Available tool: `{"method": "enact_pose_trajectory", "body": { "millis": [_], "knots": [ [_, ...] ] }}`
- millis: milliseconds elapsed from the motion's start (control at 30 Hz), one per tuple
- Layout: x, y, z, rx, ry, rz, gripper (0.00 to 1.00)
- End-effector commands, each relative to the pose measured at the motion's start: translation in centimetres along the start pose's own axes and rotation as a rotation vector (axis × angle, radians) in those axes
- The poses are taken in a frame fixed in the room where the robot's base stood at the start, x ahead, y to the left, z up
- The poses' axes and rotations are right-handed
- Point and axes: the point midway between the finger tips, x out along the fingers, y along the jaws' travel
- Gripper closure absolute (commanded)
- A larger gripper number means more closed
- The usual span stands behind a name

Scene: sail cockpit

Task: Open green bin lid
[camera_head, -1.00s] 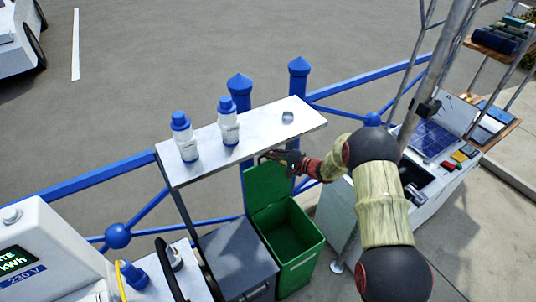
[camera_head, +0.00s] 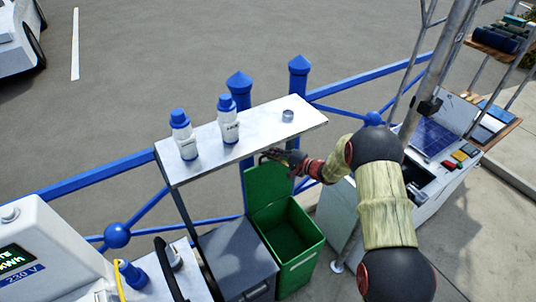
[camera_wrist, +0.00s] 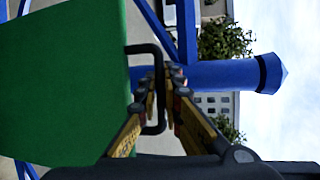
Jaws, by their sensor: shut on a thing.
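The green bin (camera_head: 298,262) stands under the right end of a white shelf. Its lid (camera_head: 268,184) is raised near upright behind the bin's mouth, and the dark green inside shows from above. My gripper (camera_head: 272,156) is at the lid's top edge, just below the shelf's front edge. In the wrist view the lid (camera_wrist: 60,80) fills the left side, with a dark bar handle (camera_wrist: 150,48) on its edge. My gripper (camera_wrist: 165,100) is shut on this handle, its yellow fingers on either side of the bar.
The white shelf (camera_head: 200,160) above carries two blue-capped bottles (camera_head: 183,138) and a small metal ring (camera_head: 288,116). A grey bin (camera_head: 238,262) stands left of the green one. A blue railing (camera_head: 345,84) runs behind. A white cabinet (camera_head: 340,213) stands close on the right.

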Motion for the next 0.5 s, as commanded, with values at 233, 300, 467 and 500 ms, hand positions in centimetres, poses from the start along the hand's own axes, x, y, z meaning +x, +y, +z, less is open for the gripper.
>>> {"method": "enact_pose_trajectory", "body": {
  "millis": [233,300,467,500],
  "knots": [
    [-2.8,1.5,1.0,-0.036,0.000,-0.081,1.00],
    [-3.6,1.8,1.3,-0.044,0.000,-0.103,1.00],
    [-4.7,1.9,1.9,-0.059,-0.001,-0.136,1.00],
    [-4.8,1.9,1.9,-0.061,-0.001,-0.140,1.00]
  ]
}}
